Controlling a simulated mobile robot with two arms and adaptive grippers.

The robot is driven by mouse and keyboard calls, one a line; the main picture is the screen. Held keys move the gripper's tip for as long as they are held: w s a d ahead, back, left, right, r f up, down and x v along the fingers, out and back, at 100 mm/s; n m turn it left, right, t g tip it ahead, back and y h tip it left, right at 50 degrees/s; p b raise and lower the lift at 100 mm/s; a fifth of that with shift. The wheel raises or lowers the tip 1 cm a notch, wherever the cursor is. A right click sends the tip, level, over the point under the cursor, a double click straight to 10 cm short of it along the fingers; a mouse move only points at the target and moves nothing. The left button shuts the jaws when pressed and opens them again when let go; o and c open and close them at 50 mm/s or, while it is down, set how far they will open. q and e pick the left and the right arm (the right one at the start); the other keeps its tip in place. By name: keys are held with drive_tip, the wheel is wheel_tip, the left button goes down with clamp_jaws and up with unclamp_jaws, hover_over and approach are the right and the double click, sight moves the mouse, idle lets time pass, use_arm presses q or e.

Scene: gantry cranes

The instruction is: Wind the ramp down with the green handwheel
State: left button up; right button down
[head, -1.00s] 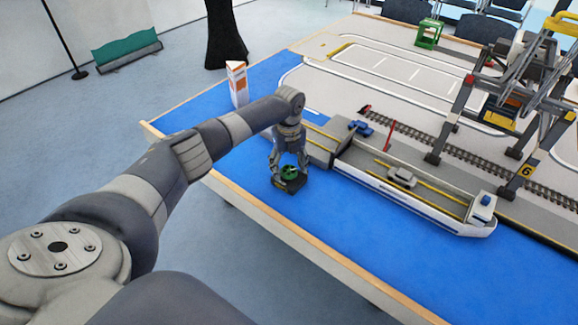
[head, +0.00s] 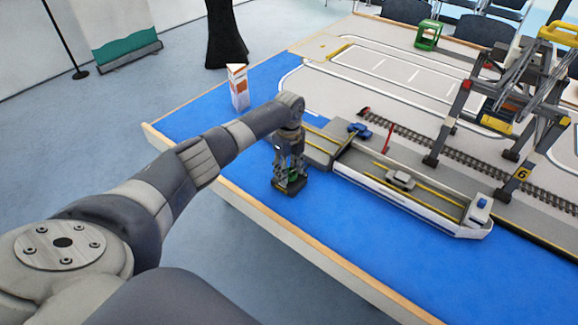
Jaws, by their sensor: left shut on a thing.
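My left gripper (head: 290,178) points down at the near edge of the blue table area and is shut on the green handwheel (head: 293,174). The fingers hide most of the wheel. The wheel sits on a small dark base (head: 290,189). A grey ramp section with yellow lines (head: 322,146) lies just right of and behind the gripper, at the left end of the white ship (head: 410,195). Its exact tilt is hard to tell. My right gripper is not in view.
A blue car (head: 359,130) stands behind the ramp and a grey car (head: 400,180) is on the ship's deck. A red post (head: 387,138) stands close behind the ship. A gantry crane (head: 495,122) is at the right. A white-orange box (head: 238,87) stands at the back left. Blue surface is free in front.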

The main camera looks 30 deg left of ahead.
use_arm(q)
drive_tip(key=n+p, duration=0.2)
drive_tip(key=n, duration=0.2)
drive_tip(key=shift+r+n, duration=0.15)
drive_tip(key=shift+n, duration=0.25)
drive_tip(key=n+p, duration=0.2)
drive_tip(key=n, duration=0.3)
drive_tip(key=n+p, duration=0.2)
drive_tip(key=n, duration=0.3)
drive_tip(key=n+p, duration=0.1)
drive_tip(key=n, duration=0.4)
drive_tip(key=n+p, duration=0.1)
drive_tip(key=n, duration=0.9)
drive_tip(key=shift+d+p, duration=0.1)
drive_tip(key=shift+p, duration=0.25)
drive_tip(key=n, duration=0.4)
drive_tip(key=shift+n, duration=0.4)
drive_tip(key=n, duration=0.5)
drive_tip(key=shift+w, duration=0.1)
drive_tip(key=shift+n, duration=0.3)
